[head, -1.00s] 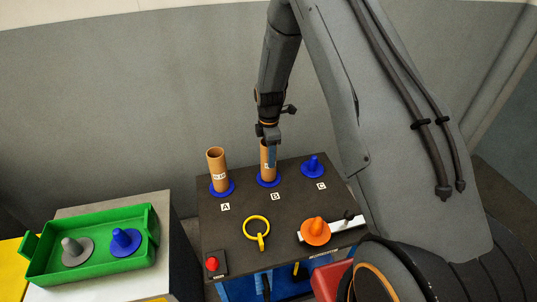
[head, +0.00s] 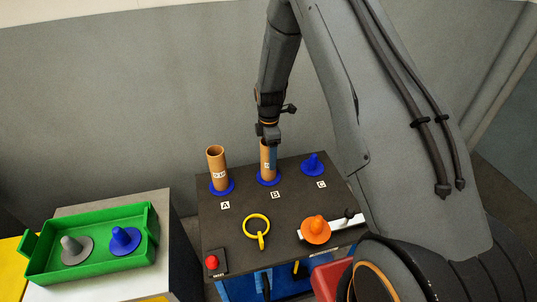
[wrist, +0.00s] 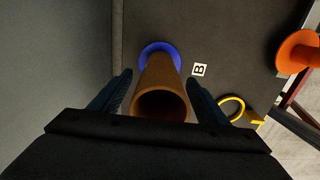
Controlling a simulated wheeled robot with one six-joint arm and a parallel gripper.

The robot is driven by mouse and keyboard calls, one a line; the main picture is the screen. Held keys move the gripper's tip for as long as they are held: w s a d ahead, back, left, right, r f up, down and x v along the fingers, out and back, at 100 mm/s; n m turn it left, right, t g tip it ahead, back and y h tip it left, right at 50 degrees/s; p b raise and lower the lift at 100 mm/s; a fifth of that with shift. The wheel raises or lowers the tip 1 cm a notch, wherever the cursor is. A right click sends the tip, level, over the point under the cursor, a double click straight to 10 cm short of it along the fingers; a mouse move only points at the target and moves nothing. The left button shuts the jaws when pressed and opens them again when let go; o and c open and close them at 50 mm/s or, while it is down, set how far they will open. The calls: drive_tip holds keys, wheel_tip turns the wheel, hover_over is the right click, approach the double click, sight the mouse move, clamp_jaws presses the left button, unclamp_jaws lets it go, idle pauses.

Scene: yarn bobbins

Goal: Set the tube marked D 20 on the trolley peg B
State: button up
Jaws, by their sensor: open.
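A brown cardboard tube (head: 264,172) stands upright on the blue base of peg B on the trolley (head: 237,222). Its small white label is partly visible but too small to read. My gripper (head: 270,160) is at the tube's upper part, pointing down. In the wrist view the open fingers (wrist: 160,95) lie on both sides of the tube (wrist: 161,80), with a gap on each side. The tube's open end faces the camera, and its lower end meets the blue base (wrist: 160,47) beside the B tag (wrist: 200,70).
Another labelled tube (head: 218,170) stands on peg A. Peg C (head: 313,163) is bare. A green tray (head: 148,250) with two pegs stands left.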

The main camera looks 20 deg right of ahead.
wheel_tip(320, 180, up, 8)
drive_tip(key=b, duration=0.1)
drive_tip(key=shift+b, duration=0.4)
drive_tip(key=shift+r+p, duration=1.85)
drive_tip(key=shift+r, duration=1.05)
drive_tip(key=s+r+m, duration=0.3)
drive_tip(key=s+m, duration=0.3)
drive_tip(key=s, duration=0.3)
drive_tip(key=s+r+m, duration=0.3)
drive_tip(key=s+m, duration=0.3)
drive_tip(key=s, duration=0.3)
drive_tip(key=s+r+m+t, duration=0.1)
drive_tip(key=s+r+m, duration=0.3)
drive_tip(key=s, duration=0.6)
drive_tip(key=shift+a+m, duration=0.15)
drive_tip(key=shift+m, duration=0.85)
